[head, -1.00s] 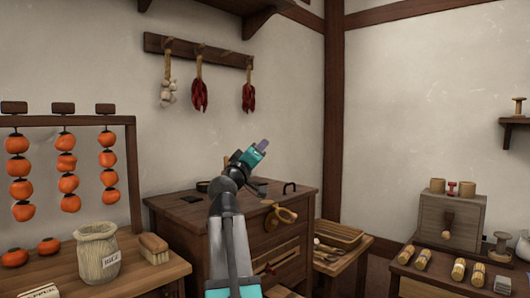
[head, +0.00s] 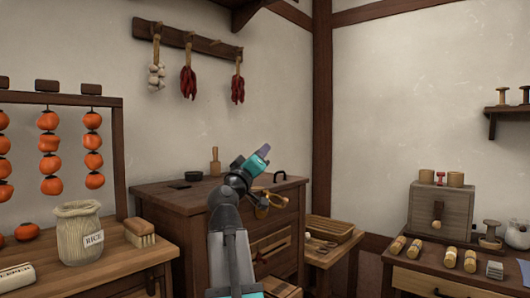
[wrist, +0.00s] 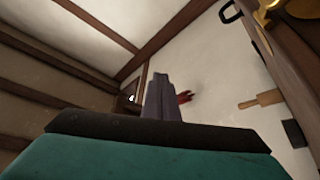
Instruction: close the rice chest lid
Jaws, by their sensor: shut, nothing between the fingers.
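My gripper (head: 264,151) is shut and empty, tilted up to the right above the chest top in the picture. My arm hides part of the chest's front and top.
A rice sack (head: 80,235) and brush (head: 141,232) are on the left table. A low tray table (head: 330,232) stands right.

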